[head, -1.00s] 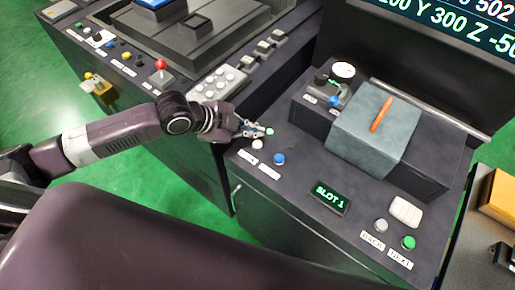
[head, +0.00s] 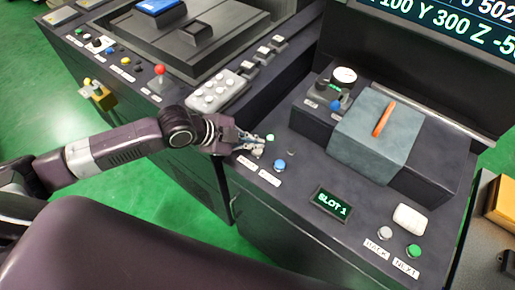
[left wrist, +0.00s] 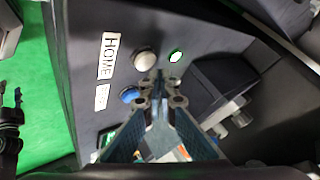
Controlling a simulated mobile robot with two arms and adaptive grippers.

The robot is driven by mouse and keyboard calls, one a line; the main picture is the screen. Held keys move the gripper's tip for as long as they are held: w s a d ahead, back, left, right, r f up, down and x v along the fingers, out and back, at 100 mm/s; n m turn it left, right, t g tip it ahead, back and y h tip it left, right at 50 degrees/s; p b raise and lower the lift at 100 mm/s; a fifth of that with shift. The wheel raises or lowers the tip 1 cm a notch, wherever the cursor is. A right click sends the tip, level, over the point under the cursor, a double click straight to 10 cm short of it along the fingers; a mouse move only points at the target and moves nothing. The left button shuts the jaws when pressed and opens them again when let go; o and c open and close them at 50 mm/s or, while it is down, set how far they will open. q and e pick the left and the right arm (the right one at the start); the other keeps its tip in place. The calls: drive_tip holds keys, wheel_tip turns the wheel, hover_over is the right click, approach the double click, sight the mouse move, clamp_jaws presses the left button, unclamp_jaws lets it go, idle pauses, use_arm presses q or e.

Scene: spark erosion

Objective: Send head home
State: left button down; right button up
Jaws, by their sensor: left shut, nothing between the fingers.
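The white home button (left wrist: 144,61) stands beside a label reading HOME (left wrist: 108,55) in the left wrist view. In the head view the white button (head: 257,152) is partly hidden by my left gripper (head: 262,143). A small green light (head: 270,137) glows just past the fingertips, and it also shows in the left wrist view (left wrist: 176,55). My left gripper is shut and empty, its tips close by the white button; I cannot tell if they touch it. A blue button (head: 279,165) sits beside the white one.
A display reading SLOT 1 (head: 332,204), a grey button (head: 384,232) and a green button (head: 414,251) are on the same panel. A grey block with an orange bar (head: 384,118) stands behind. A keypad (head: 218,91) and red-knobbed lever (head: 160,72) are at left.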

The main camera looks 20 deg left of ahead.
idle(0.8)
use_arm(q)
drive_tip(key=shift+f, duration=0.4)
drive_tip(key=shift+f, duration=0.5)
idle(0.5)
drive_tip(key=shift+r+p, duration=0.75)
drive_tip(key=shift+r, duration=0.15)
